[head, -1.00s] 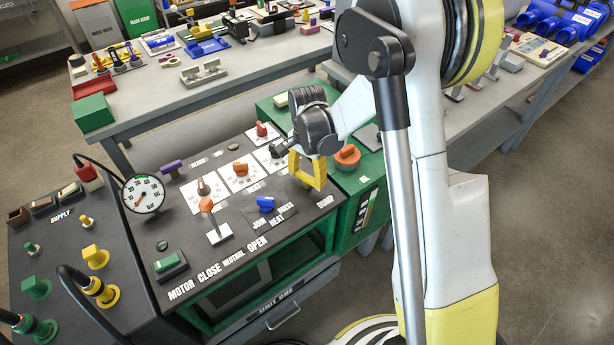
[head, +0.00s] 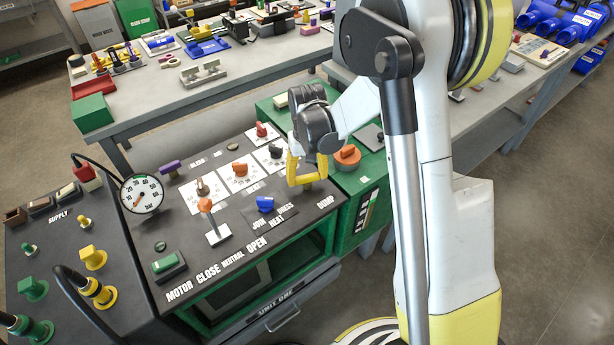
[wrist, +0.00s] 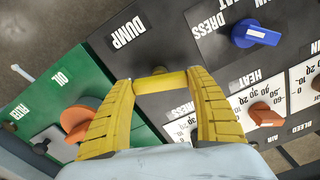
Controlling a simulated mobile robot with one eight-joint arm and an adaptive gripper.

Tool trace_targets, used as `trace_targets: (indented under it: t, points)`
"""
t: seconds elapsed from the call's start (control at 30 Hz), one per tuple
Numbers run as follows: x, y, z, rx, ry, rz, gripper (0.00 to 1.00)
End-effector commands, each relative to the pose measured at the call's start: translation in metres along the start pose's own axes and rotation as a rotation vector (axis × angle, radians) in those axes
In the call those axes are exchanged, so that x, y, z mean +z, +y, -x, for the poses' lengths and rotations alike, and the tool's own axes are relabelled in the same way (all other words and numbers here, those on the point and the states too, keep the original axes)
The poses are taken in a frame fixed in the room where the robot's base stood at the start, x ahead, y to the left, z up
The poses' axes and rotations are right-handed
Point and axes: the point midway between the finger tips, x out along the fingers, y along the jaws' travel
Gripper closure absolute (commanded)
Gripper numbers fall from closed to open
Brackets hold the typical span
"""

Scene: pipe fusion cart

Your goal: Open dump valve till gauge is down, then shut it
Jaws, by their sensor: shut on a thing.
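The dump valve, by the DUMP label (wrist: 128,33) on the dark panel, is mostly hidden by my gripper. In the wrist view a yellow bar (wrist: 160,82) spans between my gripper's (wrist: 162,88) yellow fingers, with a small brownish stub behind it. The fingers are shut on this bar, which looks like the valve handle. In the head view my gripper (head: 306,178) is at the right end of the panel, above the DUMP label. The round white gauge (head: 141,194) stands at the panel's left; its red needle points to the lower left, its reading too small to tell.
A blue knob (head: 265,204) and an orange-topped lever (head: 205,205) stand left of my gripper. An orange knob (head: 347,156) on the green box is close on the right. Other knobs (head: 239,169) stand behind on white dials.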

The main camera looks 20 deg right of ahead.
Motion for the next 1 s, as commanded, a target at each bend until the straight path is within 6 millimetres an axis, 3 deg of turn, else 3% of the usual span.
trace_targets:
  t: [0.43,1.0]
  points:
    - [-0.0004,0.0000,0.0005,0.000,0.001,0.284,0.64]
    - [-0.0004,0.0000,0.0006,0.000,0.001,0.353,0.64]
